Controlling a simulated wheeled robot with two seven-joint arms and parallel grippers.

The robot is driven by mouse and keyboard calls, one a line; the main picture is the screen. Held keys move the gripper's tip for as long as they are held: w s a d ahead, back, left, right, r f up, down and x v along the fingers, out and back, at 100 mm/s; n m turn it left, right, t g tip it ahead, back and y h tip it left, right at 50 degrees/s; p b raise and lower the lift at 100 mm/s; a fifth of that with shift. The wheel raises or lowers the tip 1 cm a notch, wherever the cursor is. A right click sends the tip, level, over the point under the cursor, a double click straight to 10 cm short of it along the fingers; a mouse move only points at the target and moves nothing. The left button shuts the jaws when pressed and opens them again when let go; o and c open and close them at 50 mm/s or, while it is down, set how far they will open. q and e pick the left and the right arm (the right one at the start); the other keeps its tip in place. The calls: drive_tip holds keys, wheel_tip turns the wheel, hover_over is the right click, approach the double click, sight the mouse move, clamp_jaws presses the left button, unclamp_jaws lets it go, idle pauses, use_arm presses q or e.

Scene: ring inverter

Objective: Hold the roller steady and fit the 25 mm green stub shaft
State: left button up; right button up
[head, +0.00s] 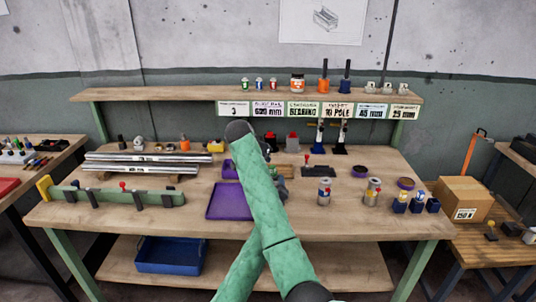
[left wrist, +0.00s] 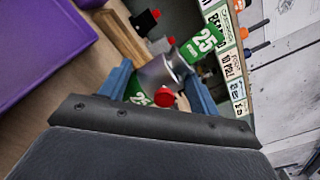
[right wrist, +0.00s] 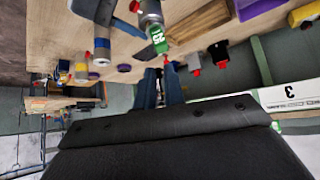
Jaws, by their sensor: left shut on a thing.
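My left gripper (left wrist: 156,78) is shut on a grey metal cylinder (left wrist: 160,72), whose blue fingers sit on either side of it. A green part marked 25 (left wrist: 205,42) is at the cylinder's far end, and a second green patch marked 25 (left wrist: 138,94) shows near the left finger. In the right wrist view the silver cylinder (right wrist: 150,10) has a green 25 end (right wrist: 158,40) just beyond my right gripper (right wrist: 160,82). Whether the right fingers hold anything is unclear. In the head view my crossed green arms hide most of the grippers; I cannot tell roller from stub shaft there.
A purple tray (head: 228,213) lies in the middle of the bench (head: 180,225). Silver cans (head: 324,196) and blue cups (head: 416,206) stand to the right. Long metal bars (head: 140,168) and a green rack (head: 105,198) lie left. A labelled shelf (head: 180,97) runs along the back.

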drive_tip(key=a+y, duration=0.1)
drive_tip(key=a, duration=0.1)
drive_tip(key=w+a+r+n, duration=0.1)
drive_tip(key=a, duration=0.2)
drive_tip(key=w+a+y, duration=0.1)
drive_tip(key=a, duration=0.2)
drive_tip(key=shift+w+a+r+n+y, duration=0.2)
drive_tip(key=shift+r+n+y, duration=0.1)
drive_tip(key=shift+r+n, duration=0.1)
clamp_jaws()
drive_tip(key=m+g+y, duration=0.1)
drive_tip(key=m+g, duration=0.2)
drive_tip(key=g, duration=0.4)
hover_over(273, 166)
drive_tip(key=shift+a+r, duration=0.1)
drive_tip(key=shift+a, duration=0.1)
drive_tip(key=shift+d+f, duration=0.2)
drive_tip(key=shift+f, duration=2.8)
drive_tip(key=shift+f, duration=0.3)
